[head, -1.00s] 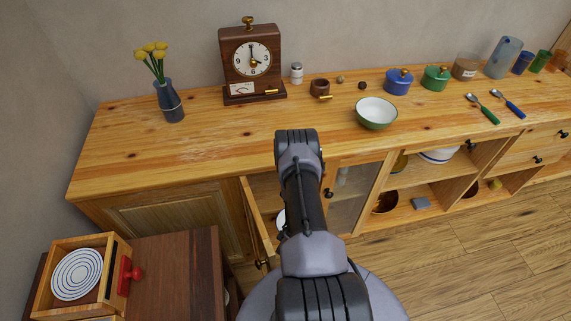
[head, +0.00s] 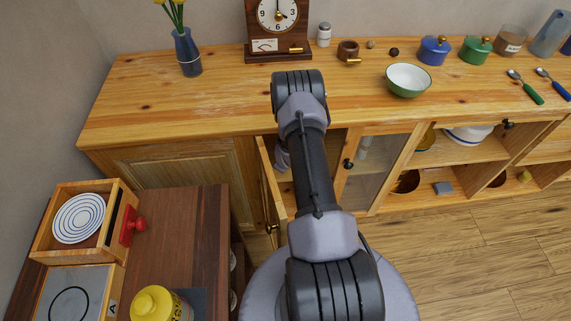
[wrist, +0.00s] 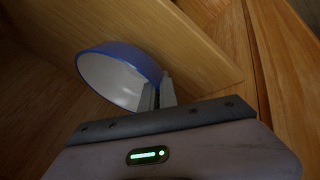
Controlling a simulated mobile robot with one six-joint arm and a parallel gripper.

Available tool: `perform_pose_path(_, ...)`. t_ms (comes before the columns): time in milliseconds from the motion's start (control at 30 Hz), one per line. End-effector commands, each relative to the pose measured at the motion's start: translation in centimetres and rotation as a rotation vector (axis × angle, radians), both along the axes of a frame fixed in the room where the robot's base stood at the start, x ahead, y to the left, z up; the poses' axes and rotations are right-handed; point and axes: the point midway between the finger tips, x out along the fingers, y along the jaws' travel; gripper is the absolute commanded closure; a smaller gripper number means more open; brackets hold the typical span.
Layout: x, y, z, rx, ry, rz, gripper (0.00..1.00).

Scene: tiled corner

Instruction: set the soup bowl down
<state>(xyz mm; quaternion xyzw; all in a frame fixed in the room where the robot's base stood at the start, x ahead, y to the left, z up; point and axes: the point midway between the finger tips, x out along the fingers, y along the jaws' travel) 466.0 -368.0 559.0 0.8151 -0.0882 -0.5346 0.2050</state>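In the wrist view a bowl (wrist: 112,75), blue outside and white inside, is held tilted with its opening towards the camera. My gripper (wrist: 160,92) is shut on its wall, one finger showing inside the rim and the other outside. Wooden boards lie close around the bowl; I cannot tell whether it touches them. In the head view my arm reaches down to the open cabinet at the counter's front, and the bowl and fingertips are hidden. A green bowl with a white inside (head: 408,78) stands upright on the counter.
An open cabinet door (head: 271,185) stands left of my arm, and a glass door (head: 375,170) right of it. The counter (head: 150,110) is clear at left front. A clock (head: 278,30) and vase (head: 187,52) stand behind. A side table with a crate (head: 118,225) is lower left.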

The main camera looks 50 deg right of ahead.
Motion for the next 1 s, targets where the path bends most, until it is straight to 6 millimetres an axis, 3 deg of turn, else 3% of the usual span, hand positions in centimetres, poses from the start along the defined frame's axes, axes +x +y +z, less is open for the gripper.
perform_pose_path(67,0.0,0.0,-1.4,0.0,0.001,0.0,1.0)
perform_pose_path(400,-0.1,0.0,-1.4,-0.001,0.0,0.0,1.0)
perform_pose_path(500,-0.1,0.0,-1.4,0.0,0.0,-0.001,0.77)
perform_pose_path(533,-0.1,0.0,-1.4,0.0,0.0,-0.001,0.75)
perform_pose_path(833,-0.1,0.0,-1.3,-0.001,0.0,0.0,0.75)
perform_pose_path(1000,-1.0,0.8,1.1,0.0,0.001,-0.001,0.75)
